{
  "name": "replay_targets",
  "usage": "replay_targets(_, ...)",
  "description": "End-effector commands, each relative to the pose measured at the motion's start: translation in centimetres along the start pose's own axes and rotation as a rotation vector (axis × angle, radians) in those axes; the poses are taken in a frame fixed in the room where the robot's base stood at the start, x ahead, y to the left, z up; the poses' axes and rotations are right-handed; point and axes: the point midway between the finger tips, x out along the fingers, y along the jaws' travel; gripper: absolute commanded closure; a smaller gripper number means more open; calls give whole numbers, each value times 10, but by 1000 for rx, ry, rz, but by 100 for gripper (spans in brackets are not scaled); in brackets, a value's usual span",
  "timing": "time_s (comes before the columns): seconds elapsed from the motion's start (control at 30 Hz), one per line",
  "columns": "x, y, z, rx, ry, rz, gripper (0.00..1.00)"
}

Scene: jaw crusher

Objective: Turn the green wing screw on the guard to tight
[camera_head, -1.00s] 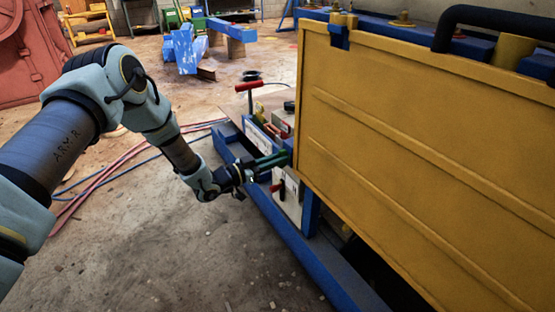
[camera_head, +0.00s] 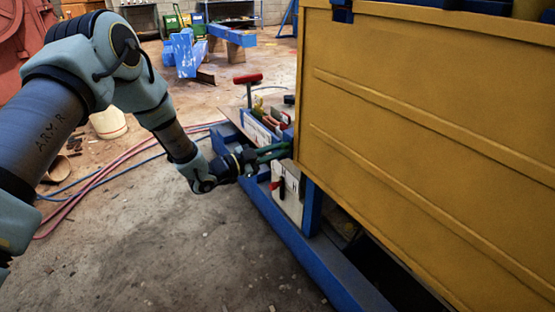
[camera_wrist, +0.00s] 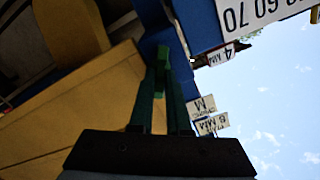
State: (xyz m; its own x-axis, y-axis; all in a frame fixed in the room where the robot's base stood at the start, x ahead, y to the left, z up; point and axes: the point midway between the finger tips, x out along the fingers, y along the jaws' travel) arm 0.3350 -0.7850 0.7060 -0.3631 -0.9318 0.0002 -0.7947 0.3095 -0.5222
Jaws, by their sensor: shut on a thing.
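The yellow guard (camera_head: 420,140) is a large ribbed panel filling the right of the head view; its yellow side also shows in the wrist view (camera_wrist: 85,105). My gripper (camera_head: 286,149) reaches in from the left to the guard's left edge. In the wrist view, my gripper's dark green fingers (camera_wrist: 160,82) converge on a small green piece, the wing screw (camera_wrist: 160,80), in front of a blue part. The fingers are shut on it and cover most of it. Its turn angle cannot be told. In the head view the screw is hidden at the fingertips.
A blue frame rail (camera_head: 300,250) runs below the guard. A red-handled tool (camera_head: 248,80) stands behind my gripper. A white plate with a red lever (camera_head: 287,190) sits just below it. White number labels (camera_wrist: 262,12) are close in the wrist view. Hoses (camera_head: 110,180) cross the floor at left.

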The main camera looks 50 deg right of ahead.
Motion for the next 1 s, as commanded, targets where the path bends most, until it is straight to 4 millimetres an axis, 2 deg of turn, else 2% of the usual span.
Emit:
replay_targets(0.03, 0, 3, 6, 46, 0, 0, 100)
replay_targets(0.7, 0, 9, 8, 676, 0, 1, 100)
replay_targets(1.0, -1, 9, 8, 889, -1, 1, 100)
